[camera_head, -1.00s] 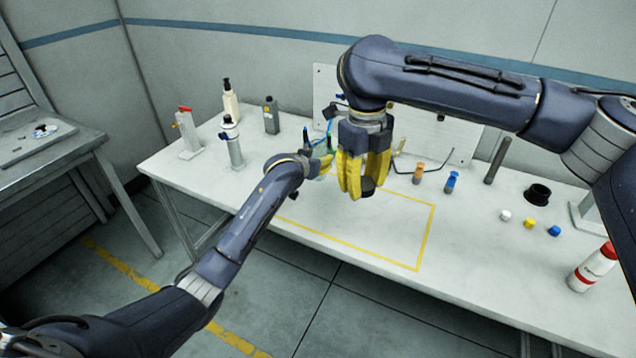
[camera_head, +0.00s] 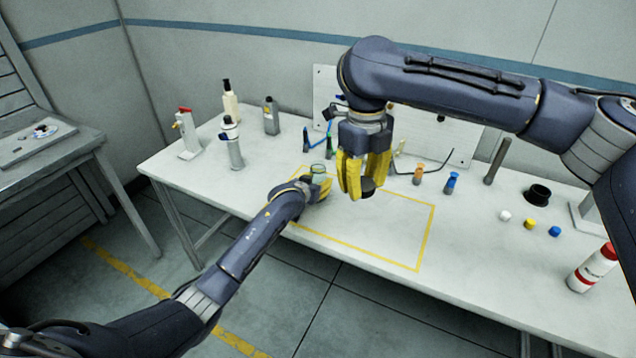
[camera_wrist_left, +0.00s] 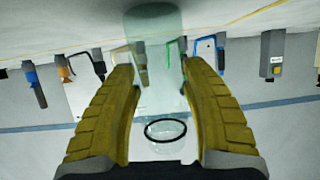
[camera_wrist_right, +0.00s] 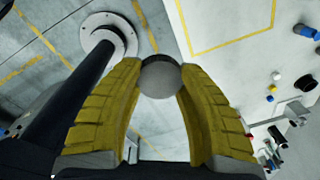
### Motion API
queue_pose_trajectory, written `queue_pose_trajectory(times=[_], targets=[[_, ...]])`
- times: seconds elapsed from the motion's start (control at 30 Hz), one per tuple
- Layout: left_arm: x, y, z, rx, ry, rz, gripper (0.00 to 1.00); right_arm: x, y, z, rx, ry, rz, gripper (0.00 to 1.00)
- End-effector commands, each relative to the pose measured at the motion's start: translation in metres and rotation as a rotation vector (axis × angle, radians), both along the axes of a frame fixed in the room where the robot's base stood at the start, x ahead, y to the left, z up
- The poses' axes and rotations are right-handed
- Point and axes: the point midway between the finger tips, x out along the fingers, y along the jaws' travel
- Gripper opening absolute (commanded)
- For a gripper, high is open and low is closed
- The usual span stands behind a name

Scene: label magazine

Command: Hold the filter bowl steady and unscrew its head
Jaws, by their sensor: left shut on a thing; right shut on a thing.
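The clear filter bowl (camera_head: 318,170) is in my left gripper (camera_head: 322,186) above the yellow-outlined area. In the left wrist view the see-through bowl (camera_wrist_left: 155,60) sits between the yellow fingers, with a black ring (camera_wrist_left: 166,130) at its open end. My right gripper (camera_head: 366,188) points down and is shut on the dark round filter head (camera_head: 368,187). In the right wrist view the head (camera_wrist_right: 160,78) shows as a grey disc between the fingertips. The head and bowl are apart, the bowl to the left of the head.
The white table (camera_head: 380,265) has a clear front middle. Bottles (camera_head: 231,100) and a dispenser (camera_head: 186,135) stand at the left. Orange (camera_head: 418,173) and blue (camera_head: 452,181) items, small caps (camera_head: 530,224), a black cup (camera_head: 537,194) and a red-capped bottle (camera_head: 592,267) are at the right.

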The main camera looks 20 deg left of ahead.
Motion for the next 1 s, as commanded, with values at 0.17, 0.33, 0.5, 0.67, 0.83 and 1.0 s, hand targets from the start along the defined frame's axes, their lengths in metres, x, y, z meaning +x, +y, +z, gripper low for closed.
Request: queue_pose_trajectory(times=[0.17,0.33,0.5,0.67,0.83,1.0], targets=[[0.0002,-0.0001,0.0007,0.0,-0.001,0.0,0.0,0.0,0.0,0.0,0.0,0.0,0.0,0.02],[0.0001,-0.0001,-0.002,0.0,0.0,0.0,0.0,0.0,0.0,0.0,0.0,0.0,0.0,0.02],[0.0001,-0.0001,-0.0023,0.0,0.0,0.0,0.66,0.0,0.0,0.0,0.0,0.0,0.0,0.02],[0.0,-0.0001,-0.0022,0.0,0.0,0.0,0.71,0.0,0.0,0.0,0.0,0.0,0.0,0.02],[0.0001,0.0001,-0.0005,0.0,-0.001,0.0,0.71,0.0,0.0,0.0,0.0,0.0,0.0,0.02],[-0.0089,0.0013,0.0041,-0.001,0.0,0.0,0.71,0.0,0.0,0.0,0.0,0.0,0.0,0.02]])
